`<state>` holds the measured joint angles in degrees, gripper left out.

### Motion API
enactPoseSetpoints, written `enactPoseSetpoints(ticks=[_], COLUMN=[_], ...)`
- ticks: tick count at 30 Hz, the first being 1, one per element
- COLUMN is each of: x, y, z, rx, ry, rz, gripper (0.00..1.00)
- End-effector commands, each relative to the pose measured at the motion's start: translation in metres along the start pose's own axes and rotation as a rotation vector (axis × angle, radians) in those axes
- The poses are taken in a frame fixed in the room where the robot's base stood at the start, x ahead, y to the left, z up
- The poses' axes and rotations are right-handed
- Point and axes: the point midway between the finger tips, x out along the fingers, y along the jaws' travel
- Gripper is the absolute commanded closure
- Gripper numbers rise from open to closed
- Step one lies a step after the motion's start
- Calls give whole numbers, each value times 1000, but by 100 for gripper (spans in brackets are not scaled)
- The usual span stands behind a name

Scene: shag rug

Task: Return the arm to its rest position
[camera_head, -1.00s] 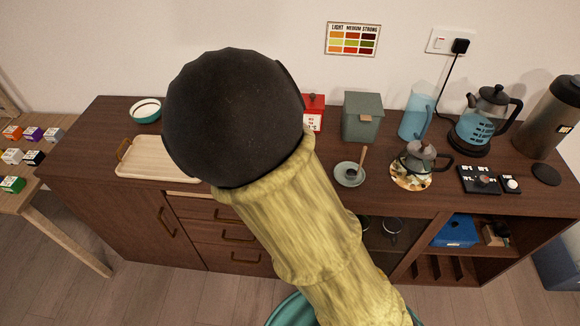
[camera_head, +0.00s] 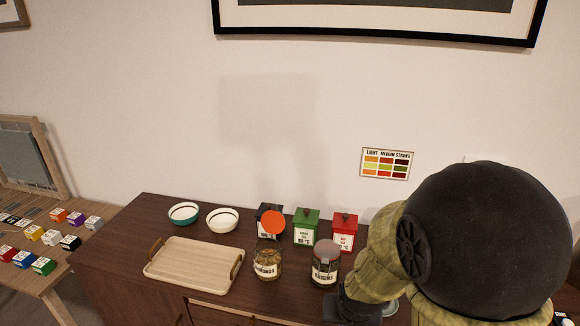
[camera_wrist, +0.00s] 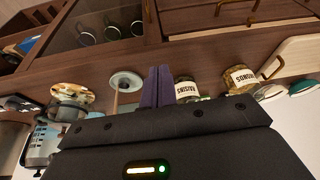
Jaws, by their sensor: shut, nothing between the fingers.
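My gripper (camera_wrist: 158,72) shows in the wrist view as two dark purple fingers pressed together, with nothing between them. The fingers point toward the front of the wooden sideboard (camera_wrist: 135,58), beside a labelled jar of raisins (camera_wrist: 187,91). I cannot tell how far the tips are from the sideboard. In the head view my arm, in a yellowish sleeve with a large black rounded joint, fills the lower right. Its dark wrist end is low, just right of the raisins jar (camera_head: 325,264); the fingertips are not visible there.
The sideboard top holds a wooden tray (camera_head: 152,272), a teal bowl (camera_head: 183,213), a white bowl (camera_head: 222,219), an open almonds jar (camera_head: 267,265), and green (camera_head: 305,228) and red (camera_head: 343,232) canisters.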

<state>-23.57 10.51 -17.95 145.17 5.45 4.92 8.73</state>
Motion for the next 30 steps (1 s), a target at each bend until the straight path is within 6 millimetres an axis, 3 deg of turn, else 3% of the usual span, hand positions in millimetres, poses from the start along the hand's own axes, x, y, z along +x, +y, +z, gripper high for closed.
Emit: enactPoseSetpoints(ticks=[6,12,30], x=[-32,-52,-54], y=[22,35,37], z=[15,27,30], rx=[-61,-119,-132], ry=[-69,-112,-120], rz=[-13,-4,-1], gripper=[100,100,100])
